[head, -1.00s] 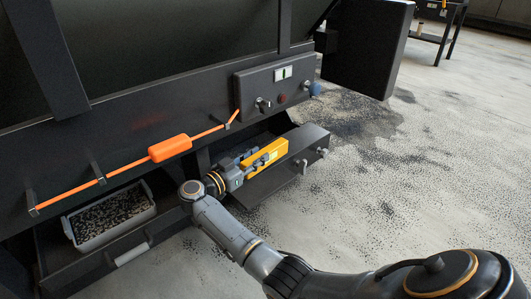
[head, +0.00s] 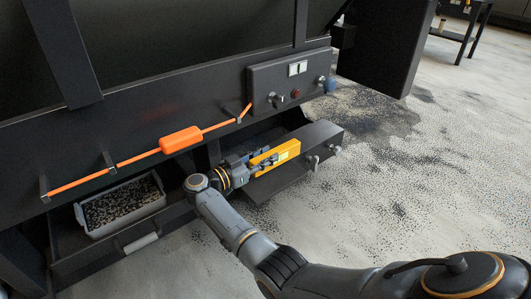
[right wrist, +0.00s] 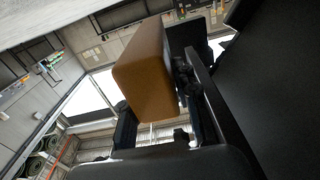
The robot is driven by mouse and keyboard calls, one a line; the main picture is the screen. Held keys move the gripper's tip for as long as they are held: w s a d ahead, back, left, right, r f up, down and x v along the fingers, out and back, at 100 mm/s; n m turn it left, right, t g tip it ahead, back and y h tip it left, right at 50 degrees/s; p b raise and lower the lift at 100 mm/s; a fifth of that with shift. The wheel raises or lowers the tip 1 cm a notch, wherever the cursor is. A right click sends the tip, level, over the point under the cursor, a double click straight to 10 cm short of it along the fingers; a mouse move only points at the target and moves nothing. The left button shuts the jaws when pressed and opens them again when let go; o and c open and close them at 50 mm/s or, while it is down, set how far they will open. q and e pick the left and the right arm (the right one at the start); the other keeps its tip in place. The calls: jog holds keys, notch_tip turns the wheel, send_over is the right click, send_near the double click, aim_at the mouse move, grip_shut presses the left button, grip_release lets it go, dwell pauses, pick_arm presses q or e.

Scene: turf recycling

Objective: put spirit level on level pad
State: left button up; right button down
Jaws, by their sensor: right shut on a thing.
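The spirit level is a yellow-orange bar (head: 281,154) in the head view, with a pale patch on its side. My right gripper (head: 262,163) is shut on its near left end. In the right wrist view the level is a large brown-orange block (right wrist: 146,70) between the two fingers (right wrist: 165,112). The level is in front of and above a dark ledge; whether it touches the ledge is unclear. I cannot make out a distinct level pad. My left gripper is not in view.
A dark box (head: 323,133) with grey knobs adjoins the ledge (head: 277,183). A control panel (head: 292,82) is above. A grey tray (head: 121,204) of granules is at left.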

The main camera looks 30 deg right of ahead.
jog(key=shift+f+b, duration=1.5)
jog(key=shift+f, duration=1.65)
jog(key=shift+f, duration=0.3)
jog(key=c, duration=0.9)
grip_release()
jog(key=shift+c, duration=0.2)
jog(key=shift+o, duration=0.2)
jog(key=shift+o, duration=1.4)
jog(key=shift+a, duration=0.15)
jog(key=a, duration=0.7)
jog(key=shift+s+a, duration=0.15)
jog(key=shift+s, duration=0.15)
